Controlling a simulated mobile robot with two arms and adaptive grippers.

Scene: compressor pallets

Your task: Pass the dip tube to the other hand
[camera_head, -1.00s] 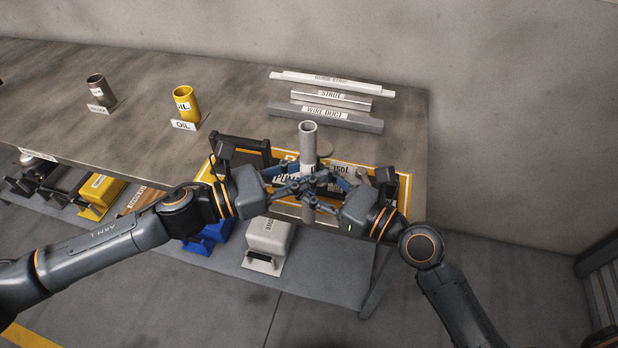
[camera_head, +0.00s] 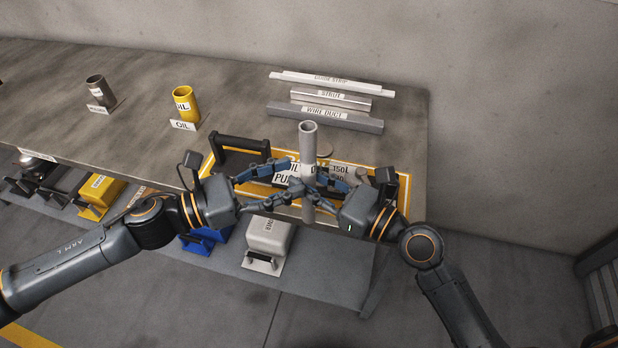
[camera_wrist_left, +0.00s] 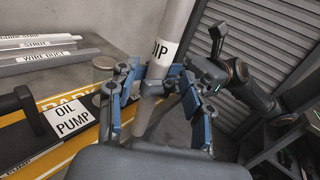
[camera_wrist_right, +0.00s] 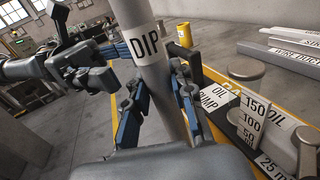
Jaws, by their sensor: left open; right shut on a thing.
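The dip tube (camera_head: 308,143) is a pale grey pipe standing upright in front of the bench, with a white DIP label (camera_wrist_right: 143,45) seen in the right wrist view. My right gripper (camera_head: 313,180) is shut on its middle, below the label. My left gripper (camera_head: 288,181) is open, just left of the tube with its fingers near it. In the left wrist view, the open fingers (camera_wrist_left: 160,88) lie on both sides of the tube (camera_wrist_left: 172,30); whether they touch it I cannot tell. The tube's lower end shows below the grippers in the head view.
Behind the hands, a yellow-edged area (camera_head: 403,190) on the bench holds the black oil pump (camera_head: 240,145). A wire duct (camera_head: 325,117), strut and guide strip lie at the back. A yellow oil cup (camera_head: 186,102) stands left. A light box (camera_head: 270,235) sits on the lower shelf.

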